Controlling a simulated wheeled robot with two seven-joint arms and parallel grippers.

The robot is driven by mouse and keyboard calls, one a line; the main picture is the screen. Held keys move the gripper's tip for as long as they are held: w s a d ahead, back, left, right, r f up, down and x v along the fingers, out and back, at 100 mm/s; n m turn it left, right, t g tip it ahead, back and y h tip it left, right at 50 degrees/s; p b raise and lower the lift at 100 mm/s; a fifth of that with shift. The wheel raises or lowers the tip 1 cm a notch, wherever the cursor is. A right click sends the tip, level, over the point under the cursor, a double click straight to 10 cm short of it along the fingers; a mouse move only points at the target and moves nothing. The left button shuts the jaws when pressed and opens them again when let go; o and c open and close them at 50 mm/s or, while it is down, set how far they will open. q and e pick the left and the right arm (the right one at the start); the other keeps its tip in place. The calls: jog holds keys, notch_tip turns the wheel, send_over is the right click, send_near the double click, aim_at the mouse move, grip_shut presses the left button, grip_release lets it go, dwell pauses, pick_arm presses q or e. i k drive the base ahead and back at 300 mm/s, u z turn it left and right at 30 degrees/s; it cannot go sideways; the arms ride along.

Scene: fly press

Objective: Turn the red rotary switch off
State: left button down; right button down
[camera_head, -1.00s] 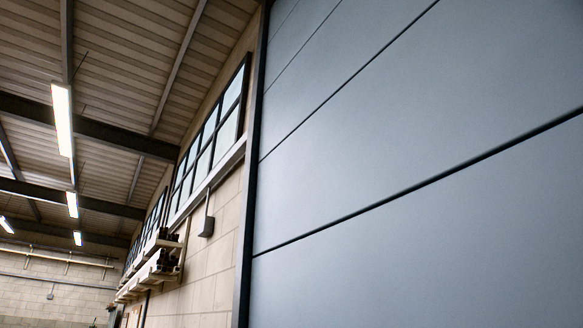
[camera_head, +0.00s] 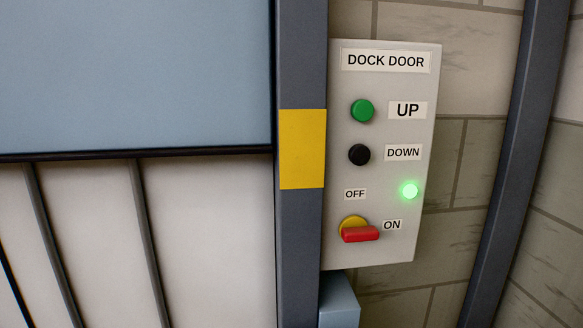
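The red rotary switch (camera_head: 360,234) is at the bottom of a light grey control box labelled DOCK DOOR (camera_head: 394,250). Its red handle sits on a yellow round base (camera_head: 349,223) and lies about level, pointing right toward the ON label (camera_head: 392,225). The OFF label (camera_head: 355,194) is above the switch. A green lamp (camera_head: 410,191) on the box is lit. Neither of my grippers shows in the head view.
The box also carries a green UP button (camera_head: 362,110) and a black DOWN button (camera_head: 359,154). A dark post with a yellow band (camera_head: 302,149) stands just left of it. A blue-grey door panel (camera_head: 130,75) is at the upper left. A blue-grey block (camera_head: 339,300) is below the box.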

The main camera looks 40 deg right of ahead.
aim_at(353, 228)
jog(key=z, duration=1.75)
jog(key=i, duration=0.2)
jog(key=z, duration=2.45)
jog(key=k, duration=1.25)
jog(key=u, duration=1.95)
